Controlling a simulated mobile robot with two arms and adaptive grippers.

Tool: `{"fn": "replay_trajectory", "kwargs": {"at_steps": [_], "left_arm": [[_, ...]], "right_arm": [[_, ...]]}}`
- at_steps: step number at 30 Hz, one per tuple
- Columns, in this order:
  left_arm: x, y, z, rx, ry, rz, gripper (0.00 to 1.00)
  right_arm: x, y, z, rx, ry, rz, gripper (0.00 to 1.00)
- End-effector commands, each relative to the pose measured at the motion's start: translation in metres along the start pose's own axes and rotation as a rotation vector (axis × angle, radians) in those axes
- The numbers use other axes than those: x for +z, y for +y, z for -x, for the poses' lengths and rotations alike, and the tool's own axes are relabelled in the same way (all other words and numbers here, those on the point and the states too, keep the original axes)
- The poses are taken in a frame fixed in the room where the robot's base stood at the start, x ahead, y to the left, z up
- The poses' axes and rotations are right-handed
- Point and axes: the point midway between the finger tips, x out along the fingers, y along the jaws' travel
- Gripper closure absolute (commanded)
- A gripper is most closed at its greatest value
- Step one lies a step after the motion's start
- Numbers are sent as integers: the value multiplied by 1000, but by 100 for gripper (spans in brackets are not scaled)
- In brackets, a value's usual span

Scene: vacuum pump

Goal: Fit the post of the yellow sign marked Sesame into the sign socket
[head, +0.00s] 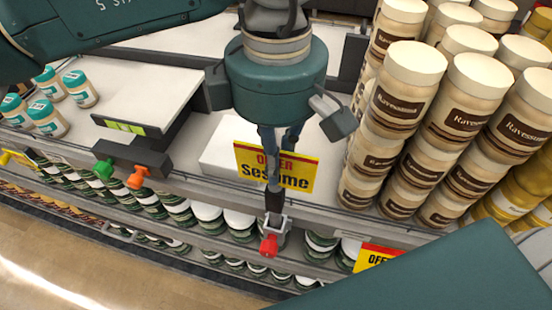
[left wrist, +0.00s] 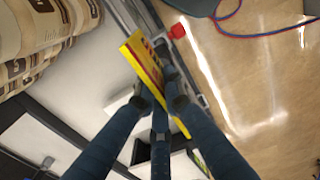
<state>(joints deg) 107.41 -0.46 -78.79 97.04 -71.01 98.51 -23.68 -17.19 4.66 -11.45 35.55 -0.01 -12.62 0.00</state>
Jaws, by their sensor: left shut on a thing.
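The yellow sign (head: 302,175) marked Sesame, with a red upper part, is in my left gripper (head: 274,188), whose fingers are shut on it and cover part of its face. The sign also shows nearly edge-on in the left wrist view (left wrist: 138,54), between the fingers (left wrist: 165,98). A small grey holder with a red knob (head: 269,244), apparently the sign socket, is on the shelf edge just below the fingertips. The red knob also shows in the left wrist view (left wrist: 177,31). The fingers hide the post, and I cannot tell whether it is inside the socket.
Tall stacks of Ravessand-like labelled jars (head: 409,78) stand close on the right. A dark holder with green and orange knobs (head: 134,166) is on the shelf edge to the left. Another yellow sign (head: 376,257) is at the lower right. Teal-lidded jars (head: 78,86) stand far left.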

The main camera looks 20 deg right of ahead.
Motion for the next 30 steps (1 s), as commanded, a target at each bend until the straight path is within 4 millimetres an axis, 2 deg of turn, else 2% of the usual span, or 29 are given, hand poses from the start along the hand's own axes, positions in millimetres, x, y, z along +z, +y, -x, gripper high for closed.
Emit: {"fn": "replay_trajectory", "kwargs": {"at_steps": [11,12,15,25,30], "left_arm": [[0,0,-1,0,0,5,100],[0,0,-1,0,0,5,87],[0,0,-1,1,0,5,69],[0,0,1,1,0,5,69],[0,1,22,4,0,6,69]], "right_arm": [[0,0,-1,0,0,0,60],[0,0,-1,0,0,0,60],[0,0,-1,0,0,0,60],[0,0,-2,-1,0,0,60],[0,-1,-2,-1,0,0,60]]}}
